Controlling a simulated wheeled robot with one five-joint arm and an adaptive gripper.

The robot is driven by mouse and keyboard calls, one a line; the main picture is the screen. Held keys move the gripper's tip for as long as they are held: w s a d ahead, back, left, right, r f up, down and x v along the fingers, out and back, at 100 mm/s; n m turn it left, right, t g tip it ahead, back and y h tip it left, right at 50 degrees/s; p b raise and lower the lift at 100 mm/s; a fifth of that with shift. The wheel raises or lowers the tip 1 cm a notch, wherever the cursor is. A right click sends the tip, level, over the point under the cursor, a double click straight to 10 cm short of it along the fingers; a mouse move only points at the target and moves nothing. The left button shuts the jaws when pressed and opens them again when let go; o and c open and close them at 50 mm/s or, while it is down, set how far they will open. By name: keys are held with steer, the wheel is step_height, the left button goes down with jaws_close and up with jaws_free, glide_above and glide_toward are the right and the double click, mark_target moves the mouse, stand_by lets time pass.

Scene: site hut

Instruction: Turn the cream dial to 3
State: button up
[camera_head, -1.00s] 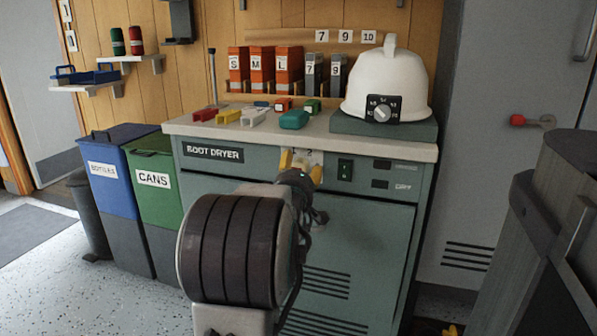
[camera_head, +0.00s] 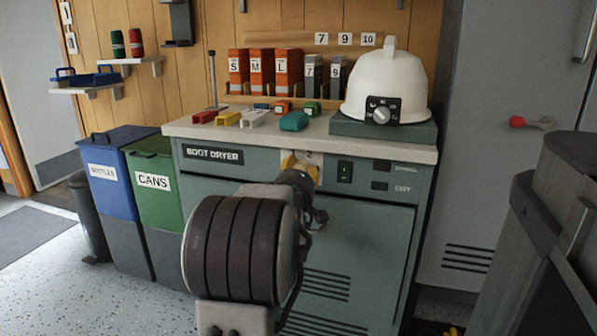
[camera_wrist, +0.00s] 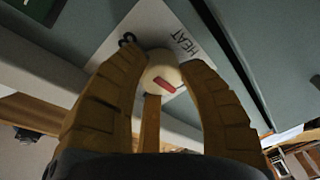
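The cream dial (camera_wrist: 160,68) with a red mark shows in the wrist view, on a white plate (camera_wrist: 108,48) lettered HEAT. One dark digit shows on the plate to the left of the dial; I cannot read it surely. My gripper (camera_wrist: 163,72) has a yellow finger on each side of the dial, and both appear to touch it. In the head view my gripper (camera_head: 301,168) is at the front of the green boot dryer (camera_head: 370,230), over the white plate (camera_head: 314,158). The dial is hidden there.
Blue (camera_head: 108,180) and green bins (camera_head: 155,200) stand left. A grey cabinet-like thing (camera_head: 555,220) is at right.

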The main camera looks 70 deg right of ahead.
steer(key=c, duration=0.4)
steer(key=shift+r+m+h, duration=0.1)
steer(key=shift+m+h, duration=0.3)
steer(key=shift+m, duration=1.2)
steer(key=o, duration=1.2)
steer(key=shift+n, duration=0.4)
